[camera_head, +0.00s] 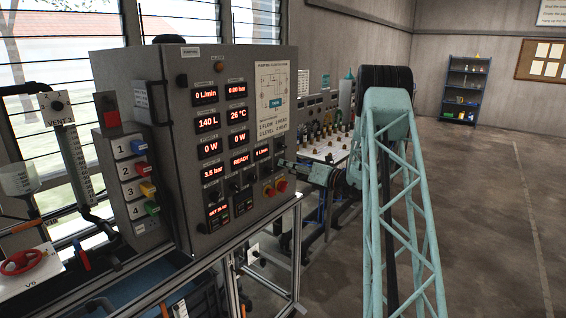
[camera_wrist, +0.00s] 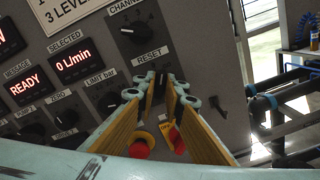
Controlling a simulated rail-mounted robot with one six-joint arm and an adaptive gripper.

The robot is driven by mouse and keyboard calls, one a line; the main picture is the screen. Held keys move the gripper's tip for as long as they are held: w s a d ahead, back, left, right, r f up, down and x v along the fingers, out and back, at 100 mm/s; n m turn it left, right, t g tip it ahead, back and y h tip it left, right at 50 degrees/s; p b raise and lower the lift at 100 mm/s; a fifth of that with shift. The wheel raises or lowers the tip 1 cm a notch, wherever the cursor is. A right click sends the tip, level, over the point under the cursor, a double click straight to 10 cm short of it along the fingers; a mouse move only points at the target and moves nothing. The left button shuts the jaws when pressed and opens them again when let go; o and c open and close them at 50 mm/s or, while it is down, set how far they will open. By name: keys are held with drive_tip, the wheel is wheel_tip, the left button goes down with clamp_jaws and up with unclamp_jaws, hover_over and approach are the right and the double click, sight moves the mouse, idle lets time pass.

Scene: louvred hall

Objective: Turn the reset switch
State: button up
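The grey control panel (camera_head: 225,130) stands left of centre in the head view. My gripper (camera_head: 286,164) reaches its right edge from the right. In the wrist view the RESET label (camera_wrist: 152,50) is on the panel face, just beyond my fingertips. My gripper (camera_wrist: 161,84) points at the spot below this label, with a gap between its two fingers. A dark part, likely the reset switch (camera_wrist: 160,82), shows between the fingertips. Its handle angle is mostly hidden, and I cannot tell whether the fingers touch it.
A black channel knob (camera_wrist: 140,30) sits above the RESET label. A limit knob (camera_wrist: 108,102) lies left of my fingers. A red button (camera_wrist: 140,146) and a red-yellow control (camera_wrist: 172,134) lie below. A bench (camera_head: 325,148) stands behind the panel; floor at right is clear.

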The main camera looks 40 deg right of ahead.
drive_tip(key=o, duration=0.4)
drive_tip(key=shift+s, duration=0.1)
drive_tip(key=shift+v, duration=3.4)
drive_tip(key=shift+s, duration=0.15)
drive_tip(key=shift+v, duration=5.85)
